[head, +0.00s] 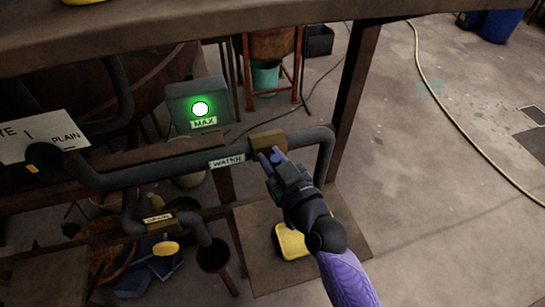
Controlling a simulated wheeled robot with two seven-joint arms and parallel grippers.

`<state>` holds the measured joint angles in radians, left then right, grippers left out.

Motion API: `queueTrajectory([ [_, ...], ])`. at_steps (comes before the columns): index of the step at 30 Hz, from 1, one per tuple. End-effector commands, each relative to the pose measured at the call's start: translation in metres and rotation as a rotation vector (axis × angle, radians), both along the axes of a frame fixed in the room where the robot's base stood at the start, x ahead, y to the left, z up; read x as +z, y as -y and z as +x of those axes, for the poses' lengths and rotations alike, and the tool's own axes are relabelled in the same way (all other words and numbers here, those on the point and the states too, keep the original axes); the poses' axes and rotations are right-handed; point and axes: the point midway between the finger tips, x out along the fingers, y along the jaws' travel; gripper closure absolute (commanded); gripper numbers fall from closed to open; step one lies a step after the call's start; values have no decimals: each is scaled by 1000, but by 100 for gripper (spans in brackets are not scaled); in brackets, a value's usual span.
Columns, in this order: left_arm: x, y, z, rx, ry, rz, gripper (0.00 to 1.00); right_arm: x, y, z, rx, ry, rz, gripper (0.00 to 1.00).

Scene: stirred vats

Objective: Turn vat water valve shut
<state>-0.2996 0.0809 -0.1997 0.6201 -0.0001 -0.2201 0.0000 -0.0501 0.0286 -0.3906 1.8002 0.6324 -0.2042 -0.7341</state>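A dark pipe labelled WATER (222,161) runs across the middle of the head view. A brass-brown valve body (267,140) sits on it, just right of the label. My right gripper (270,156) is at the front of this valve body, with its two fingertips a little apart. A small blue part (280,157), perhaps the valve's handle, shows at the fingertips. The fingers hide most of it, so I cannot tell whether they are closed on it or how the handle is turned. My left gripper is not in view.
A grey box (199,104) with a lit green lamp and a MAX label stands behind the pipe. A lower pipe has a yellow handle (165,248). A table edge (200,22) crosses the top, and a post (355,85) stands right of the valve. Floor at right is mostly clear, with a hose (440,95).

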Motion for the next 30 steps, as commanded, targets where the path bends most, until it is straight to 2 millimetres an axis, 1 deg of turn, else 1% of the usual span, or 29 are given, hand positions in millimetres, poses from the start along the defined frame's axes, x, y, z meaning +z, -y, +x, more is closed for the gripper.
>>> queueTrajectory([
  [1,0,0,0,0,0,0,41,0,0,0,0,0,0,96],
  [2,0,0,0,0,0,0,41,0,0,0,0,0,0,100],
  [8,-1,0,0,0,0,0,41,0,0,0,0,-5,12,100],
  [13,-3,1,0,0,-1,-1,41,0,3,1,1,-40,124,100],
  [20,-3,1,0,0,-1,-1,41,1,3,1,0,-43,130,100],
  [21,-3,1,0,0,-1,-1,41,1,3,1,0,-42,129,64],
  [23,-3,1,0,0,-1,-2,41,1,3,1,0,-42,129,51],
  [24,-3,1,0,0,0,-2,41,1,3,1,0,-42,129,43],
  [25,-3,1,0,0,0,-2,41,1,3,1,0,-42,128,37],
  [30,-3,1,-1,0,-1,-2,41,1,3,1,0,-41,128,37],
])
